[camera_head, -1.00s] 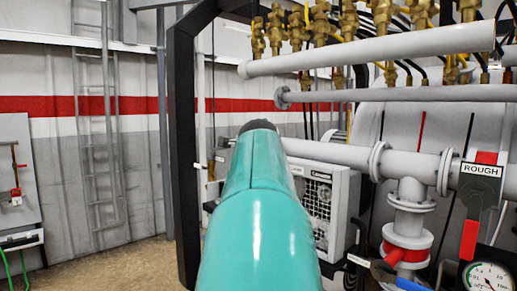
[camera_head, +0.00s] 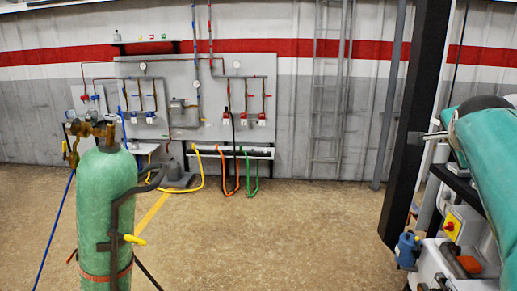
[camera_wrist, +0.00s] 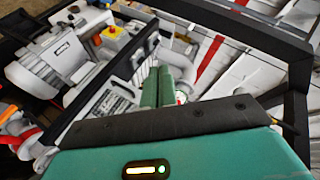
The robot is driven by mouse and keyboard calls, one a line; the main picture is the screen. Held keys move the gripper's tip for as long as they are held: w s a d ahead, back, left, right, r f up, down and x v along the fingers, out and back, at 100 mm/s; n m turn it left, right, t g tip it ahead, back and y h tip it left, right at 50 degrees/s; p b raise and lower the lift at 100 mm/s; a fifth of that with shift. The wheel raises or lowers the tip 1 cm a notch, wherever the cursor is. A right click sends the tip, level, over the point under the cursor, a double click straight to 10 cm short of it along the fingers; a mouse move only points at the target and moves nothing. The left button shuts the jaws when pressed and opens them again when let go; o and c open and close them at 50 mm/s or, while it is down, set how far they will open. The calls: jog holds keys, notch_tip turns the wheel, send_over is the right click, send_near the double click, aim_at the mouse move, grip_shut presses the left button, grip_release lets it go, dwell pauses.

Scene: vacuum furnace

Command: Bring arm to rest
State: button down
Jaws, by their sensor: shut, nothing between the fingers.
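My teal arm shows at the right edge of the head view, over the equipment there. My gripper (camera_wrist: 158,88) shows in the wrist view as two green fingers side by side with only a thin line between them. They are shut and empty, above grey pipes and pale machinery. I cannot make out the fingers in the head view.
A black frame post (camera_head: 415,125) stands close left of my arm. A yellow box with a red button (camera_head: 450,226) is below it. A green gas cylinder (camera_head: 106,210) stands at left. A ladder (camera_head: 328,85) and grey panel (camera_head: 175,85) are behind. The middle floor (camera_head: 290,235) is clear.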

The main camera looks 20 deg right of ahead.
jog(key=w+a+f+n+y, duration=0.2)
jog(key=w+a+f+n, duration=0.15)
jog(key=a, duration=0.45)
jog(key=w+a+f+n+y, duration=0.25)
jog(key=a+f+n, duration=0.2)
jog(key=a, duration=0.35)
jog(key=s+a+f+n+g+y, duration=0.1)
jog(key=s+a+f+n+y, duration=0.2)
jog(key=a+f+n, duration=0.4)
jog(key=s+a+f+n+g+y, duration=0.1)
jog(key=s+a+f+n+y, duration=0.2)
jog(key=a, duration=1.7)
notch_tip(320, 180, down, 9)
jog(key=s+n, duration=0.2)
jog(key=n, duration=0.3)
jog(key=shift+s, duration=0.3)
